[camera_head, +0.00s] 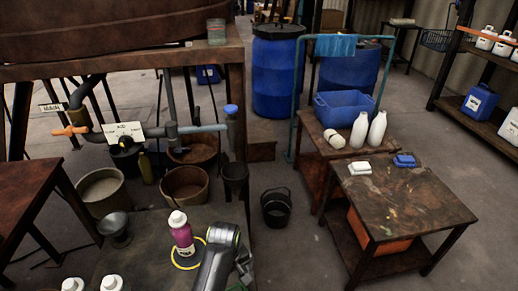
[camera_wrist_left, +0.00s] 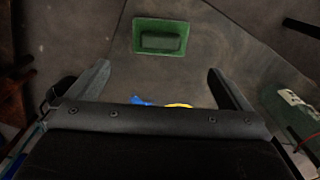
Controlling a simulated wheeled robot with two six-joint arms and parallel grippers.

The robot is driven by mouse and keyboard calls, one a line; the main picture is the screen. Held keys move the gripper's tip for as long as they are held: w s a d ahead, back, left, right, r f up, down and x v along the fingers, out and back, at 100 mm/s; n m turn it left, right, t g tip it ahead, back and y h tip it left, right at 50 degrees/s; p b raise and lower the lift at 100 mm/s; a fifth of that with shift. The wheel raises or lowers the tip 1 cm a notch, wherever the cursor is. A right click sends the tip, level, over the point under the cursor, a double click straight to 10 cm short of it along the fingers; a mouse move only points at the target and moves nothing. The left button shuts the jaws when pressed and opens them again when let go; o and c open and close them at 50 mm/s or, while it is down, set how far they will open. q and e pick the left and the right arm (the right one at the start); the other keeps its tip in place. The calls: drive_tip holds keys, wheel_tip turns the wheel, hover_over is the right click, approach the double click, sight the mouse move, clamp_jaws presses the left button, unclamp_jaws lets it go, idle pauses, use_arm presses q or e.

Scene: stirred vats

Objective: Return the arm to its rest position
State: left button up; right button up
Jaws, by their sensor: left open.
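My left arm reaches in from the bottom of the head view. Its gripper (camera_head: 244,264) is partly hidden behind the arm link, beside the near bench. In the left wrist view the two fingers of the left gripper (camera_wrist_left: 158,68) are spread wide with nothing between them. My right gripper is in neither view.
A white-capped magenta bottle (camera_head: 182,234) stands in a yellow ring (camera_head: 187,262) close left of my arm. A green tray (camera_wrist_left: 140,46) lies beyond the fingers. A black bucket (camera_head: 276,208) stands on the floor at the right. Open floor (camera_head: 300,255) lies between the bench and the worn table (camera_head: 405,205).

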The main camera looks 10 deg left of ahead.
use_arm(q)
drive_tip(key=s+a+m+t, duration=0.2)
drive_tip(key=s+a+m, duration=0.1)
drive_tip(key=s+a, duration=0.9)
drive_tip(key=s+a+r+m+t+y, duration=0.2)
drive_tip(key=s+a+r+m, duration=0.25)
drive_tip(key=s+r, duration=0.55)
wheel_tip(320, 180, down, 23)
drive_tip(key=s+a+g+p, duration=0.2)
drive_tip(key=p, duration=0.3)
drive_tip(key=s+d+f+h+p, duration=0.1)
drive_tip(key=s+f+p, duration=0.2)
drive_tip(key=s+f, duration=0.7)
drive_tip(key=s, duration=0.4)
drive_tip(key=shift+s+d+f+g+p, duration=0.2)
drive_tip(key=shift+s+f+g+p, duration=0.1)
drive_tip(key=shift+f+g+p, duration=0.1)
